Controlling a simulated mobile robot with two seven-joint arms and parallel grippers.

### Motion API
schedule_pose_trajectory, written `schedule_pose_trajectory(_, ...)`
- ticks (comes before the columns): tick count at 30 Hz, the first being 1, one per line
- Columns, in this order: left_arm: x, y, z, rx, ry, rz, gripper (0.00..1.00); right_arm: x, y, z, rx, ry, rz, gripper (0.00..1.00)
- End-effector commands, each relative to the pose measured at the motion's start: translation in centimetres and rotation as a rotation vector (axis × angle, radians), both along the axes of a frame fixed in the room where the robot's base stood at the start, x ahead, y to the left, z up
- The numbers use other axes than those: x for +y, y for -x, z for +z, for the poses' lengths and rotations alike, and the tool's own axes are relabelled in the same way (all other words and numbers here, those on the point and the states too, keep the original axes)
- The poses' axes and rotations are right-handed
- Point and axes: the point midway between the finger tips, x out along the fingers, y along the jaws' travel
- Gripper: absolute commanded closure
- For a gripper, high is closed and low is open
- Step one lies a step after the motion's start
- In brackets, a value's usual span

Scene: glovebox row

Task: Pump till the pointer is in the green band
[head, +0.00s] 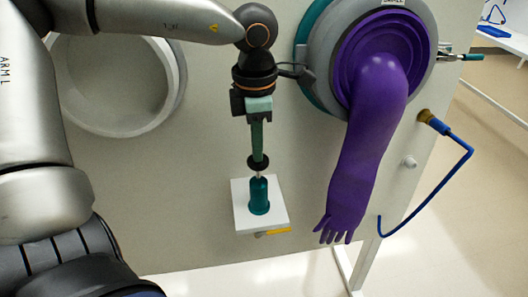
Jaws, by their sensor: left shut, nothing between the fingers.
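The hand pump has a teal body (259,196) upright on a white plate (245,217) that stands out from the panel. Its thin rod shows above the body, with a black round knob (258,164) on top. My left gripper (257,153) points straight down over the knob, its green fingers shut with nothing between them. The fingertips are at or just above the knob; I cannot tell if they touch. No gauge, pointer or green band can be made out. My right gripper is not in view.
A purple glove (365,150) hangs from a grey port ring (328,45) right of the pump. An open round port (170,90) is at left. A bent blue tube (455,185) runs from a fitting at the panel's right edge. A yellow piece (276,232) shows under the plate.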

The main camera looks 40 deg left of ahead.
Motion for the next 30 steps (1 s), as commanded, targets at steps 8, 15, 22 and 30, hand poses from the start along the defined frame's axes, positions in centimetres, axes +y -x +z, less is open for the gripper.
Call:
schedule_pose_trajectory(8, 0.1, -0.2, 6.6, -0.007, -0.003, 0.002, 1.00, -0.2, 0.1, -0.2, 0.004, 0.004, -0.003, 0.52)
schedule_pose_trajectory(15, 0.1, -0.2, 9.6, -0.006, -0.002, 0.000, 1.00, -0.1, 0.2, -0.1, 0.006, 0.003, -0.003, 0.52)
schedule_pose_trajectory(22, 0.1, -0.2, 10.0, -0.005, -0.003, -0.001, 1.00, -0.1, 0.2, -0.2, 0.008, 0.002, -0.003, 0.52)
schedule_pose_trajectory(30, 0.1, -0.2, 10.0, -0.005, -0.003, 0.000, 1.00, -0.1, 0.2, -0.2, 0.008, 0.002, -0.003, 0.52)
